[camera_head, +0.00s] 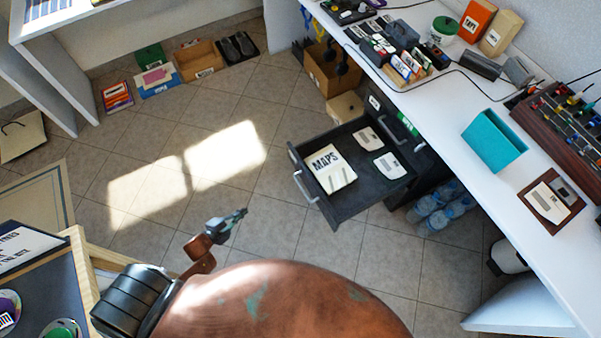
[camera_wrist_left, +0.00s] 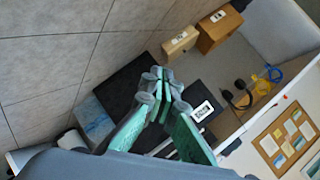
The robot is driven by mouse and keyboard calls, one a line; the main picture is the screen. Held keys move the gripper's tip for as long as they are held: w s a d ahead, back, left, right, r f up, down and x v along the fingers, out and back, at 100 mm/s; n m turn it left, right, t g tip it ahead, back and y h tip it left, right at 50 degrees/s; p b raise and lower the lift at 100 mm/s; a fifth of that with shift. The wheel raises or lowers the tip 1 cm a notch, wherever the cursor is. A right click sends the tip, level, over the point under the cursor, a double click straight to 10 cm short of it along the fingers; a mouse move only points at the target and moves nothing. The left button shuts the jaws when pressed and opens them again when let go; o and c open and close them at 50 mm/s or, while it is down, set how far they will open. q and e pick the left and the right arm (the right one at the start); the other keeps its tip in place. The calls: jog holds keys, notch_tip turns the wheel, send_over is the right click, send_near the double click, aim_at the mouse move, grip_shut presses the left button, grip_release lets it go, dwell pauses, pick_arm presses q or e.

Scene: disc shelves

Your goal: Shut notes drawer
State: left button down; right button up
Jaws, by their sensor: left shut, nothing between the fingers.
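A dark drawer (camera_head: 345,208) stands pulled out from the black cabinet under the white desk. It holds a MAPS booklet (camera_head: 329,169) and two pale cards, and its metal handle (camera_head: 304,187) is on the left-hand front. My left gripper (camera_head: 243,212) is left of the drawer front in the head view, apart from the handle, shut and empty. In the left wrist view its green-padded fingers (camera_wrist_left: 163,78) meet at the tips, in front of a dark surface (camera_wrist_left: 125,82) that looks like the drawer. Which drawer is labelled notes cannot be read. My right gripper is not in view.
Water bottles (camera_head: 437,205) stand on the floor beside the cabinet, below the desk. Cardboard boxes (camera_head: 325,70) are behind the drawer. The white desk (camera_head: 450,100) carries a teal box (camera_head: 494,140) and other items. The tiled floor left of the drawer is clear.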

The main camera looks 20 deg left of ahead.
aim_at(304, 171)
pick_arm(q)
jog(key=w+d+r+m+t+h+b, duration=0.2)
jog(key=w+d+r+m+h+b, duration=0.6)
jog(key=w+r+m, duration=0.4)
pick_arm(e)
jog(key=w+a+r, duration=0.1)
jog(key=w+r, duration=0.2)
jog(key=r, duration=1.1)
pick_arm(q)
jog(key=shift+n, duration=0.4)
jog(key=b+x, duration=0.1)
jog(key=x, duration=0.2)
jog(key=d+b+x, duration=0.1)
jog(key=x, duration=0.3)
jog(key=s+r+b+x, duration=0.1)
jog(key=x, duration=0.3)
jog(key=shift+d+r, duration=0.1)
jog(key=shift+d, duration=0.25)
jog(key=shift+w+d+r, duration=0.1)
jog(key=shift+w+d, duration=0.25)
jog(key=shift+w, duration=0.1)
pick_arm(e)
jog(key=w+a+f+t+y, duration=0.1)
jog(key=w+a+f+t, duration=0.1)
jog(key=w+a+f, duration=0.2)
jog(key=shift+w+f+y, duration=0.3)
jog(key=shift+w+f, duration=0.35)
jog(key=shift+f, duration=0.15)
